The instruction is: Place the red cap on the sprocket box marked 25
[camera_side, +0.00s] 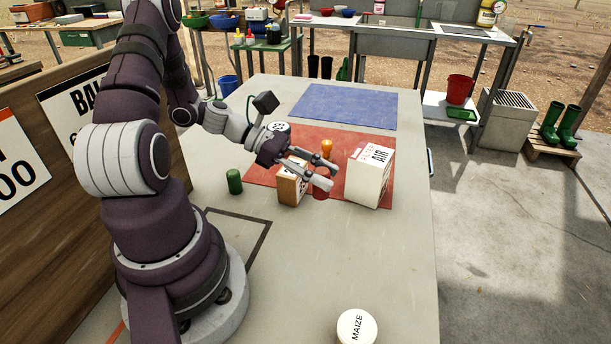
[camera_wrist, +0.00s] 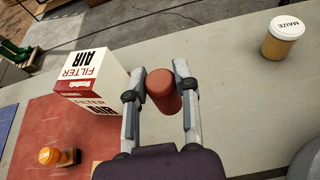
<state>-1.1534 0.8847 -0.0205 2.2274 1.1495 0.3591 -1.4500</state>
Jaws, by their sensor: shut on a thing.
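My gripper (camera_side: 331,176) is shut on a red cylinder, which I take as the red cap (camera_side: 321,190); it also shows between the fingers in the wrist view (camera_wrist: 164,92). The cap appears held above the table, just left of the white filter box. A small orange-brown box (camera_side: 291,186) with a white-labelled face stands left of the cap, at the red mat's near edge. I cannot read a 25 on it; my gripper partly covers it. An orange rounded piece (camera_side: 327,147) stands behind my gripper, with a brown block beside or under it in the wrist view.
A white-and-red AIR filter box (camera_side: 370,172) stands close right of the cap. A green cylinder (camera_side: 234,181) stands at left. A MAIZE tub (camera_side: 357,328) is at the table's near edge. The red mat (camera_side: 262,172) and blue mat (camera_side: 345,107) lie on the table; the blue mat is clear.

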